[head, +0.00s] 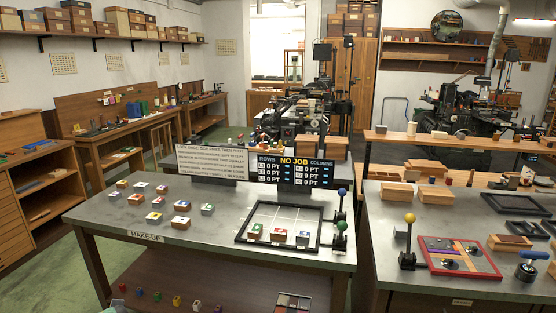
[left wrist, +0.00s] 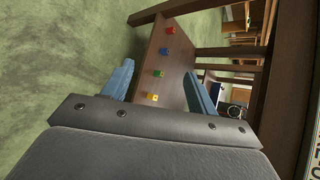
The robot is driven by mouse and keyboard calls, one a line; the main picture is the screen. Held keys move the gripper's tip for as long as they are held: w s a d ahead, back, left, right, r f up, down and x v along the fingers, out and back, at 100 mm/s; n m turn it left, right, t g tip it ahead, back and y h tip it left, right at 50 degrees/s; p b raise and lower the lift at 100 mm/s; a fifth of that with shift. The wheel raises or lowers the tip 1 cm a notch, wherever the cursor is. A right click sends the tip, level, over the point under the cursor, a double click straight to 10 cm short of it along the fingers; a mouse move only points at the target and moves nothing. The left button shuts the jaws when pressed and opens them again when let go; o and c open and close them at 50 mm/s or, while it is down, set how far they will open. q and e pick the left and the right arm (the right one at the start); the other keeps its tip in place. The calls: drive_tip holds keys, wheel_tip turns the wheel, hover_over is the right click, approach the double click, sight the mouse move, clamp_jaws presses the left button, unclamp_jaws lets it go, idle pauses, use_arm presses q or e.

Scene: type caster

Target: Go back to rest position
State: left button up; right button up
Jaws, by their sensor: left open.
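My left gripper (left wrist: 158,72) shows in the left wrist view with its two blue fingers apart and nothing between them. It points towards the brown lower shelf (left wrist: 172,75) of a table, with several small coloured pieces, such as a yellow one (left wrist: 154,97), on the shelf beyond the fingers. In the head view only a small part, possibly of my left arm, shows at the bottom edge. My right gripper is in neither view.
The make-up table (head: 120,222) holds several small blocks and a black frame (head: 240,238) with blocks in it. A second table (head: 390,285) at right holds a red-edged tray (head: 428,268). Green floor (head: 55,285) is clear at left. A wooden table leg (left wrist: 290,90) stands near the left gripper.

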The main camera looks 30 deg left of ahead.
use_arm(q)
drive_tip(key=s+d+f+n+h, duration=0.25)
drive_tip(key=s+d+f, duration=0.25)
drive_tip(key=s+f, duration=0.5)
drive_tip(key=s+d+f+n+h, duration=0.1)
drive_tip(key=s+d+f, duration=0.2)
drive_tip(key=d+f, duration=0.6)
drive_tip(key=s+d+f+n+g+h, duration=0.1)
drive_tip(key=s+d+f, duration=0.3)
drive_tip(key=d, duration=0.8)
drive_tip(key=s+d+f+n+h, duration=0.1)
drive_tip(key=s+d+f+h, duration=0.15)
drive_tip(key=d+f, duration=0.65)
drive_tip(key=s+d+f+n+h, duration=0.1)
drive_tip(key=s+d+f+h, duration=0.15)
drive_tip(key=d, duration=1.95)
drive_tip(key=s+d+f+n+h, duration=0.15)
drive_tip(key=d+f, duration=0.25)
drive_tip(key=d, duration=1.8)
drive_tip(key=w+d+r+b, duration=0.2)
drive_tip(key=w+r+b, duration=0.1)
drive_tip(key=r, duration=0.3)
drive_tip(key=shift+d+g, duration=0.3)
drive_tip(key=shift+g, duration=0.1)
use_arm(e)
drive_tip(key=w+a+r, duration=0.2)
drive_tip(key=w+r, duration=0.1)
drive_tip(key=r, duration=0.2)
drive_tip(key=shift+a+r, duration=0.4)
